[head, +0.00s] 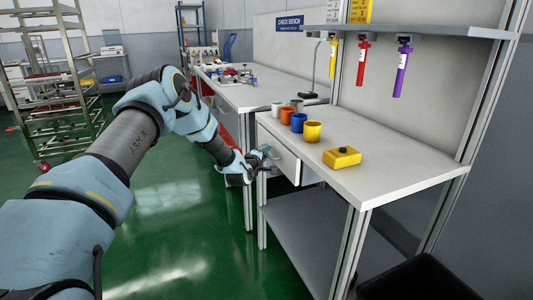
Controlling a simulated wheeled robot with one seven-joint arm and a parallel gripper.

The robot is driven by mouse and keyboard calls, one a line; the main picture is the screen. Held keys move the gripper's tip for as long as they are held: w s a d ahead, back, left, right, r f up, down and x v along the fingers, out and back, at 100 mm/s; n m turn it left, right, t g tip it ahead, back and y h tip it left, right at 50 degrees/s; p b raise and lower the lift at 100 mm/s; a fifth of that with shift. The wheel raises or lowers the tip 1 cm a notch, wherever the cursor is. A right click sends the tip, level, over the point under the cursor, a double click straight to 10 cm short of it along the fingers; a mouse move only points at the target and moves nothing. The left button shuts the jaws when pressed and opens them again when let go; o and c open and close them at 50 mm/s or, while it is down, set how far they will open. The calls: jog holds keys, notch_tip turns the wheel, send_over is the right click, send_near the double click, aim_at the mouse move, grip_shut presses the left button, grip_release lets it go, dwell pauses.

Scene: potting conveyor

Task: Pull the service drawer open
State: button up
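The service drawer (284,157) is a white box front under the top of the near workbench, at its left end. My gripper (264,160) is at the left part of the drawer front, at about the height where a handle would be. The handle is hidden or too small to make out. The fingers are small and partly covered by the gripper body, so I cannot tell if they are open or shut, or if they touch the drawer.
Three coloured tools hang from the shelf (420,31) above. A grey lower shelf (310,225) is under the bench. Green floor (175,230) is open to the left.

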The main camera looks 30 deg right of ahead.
jog(key=shift+w+d, duration=0.1)
grip_shut()
dwell(1.5)
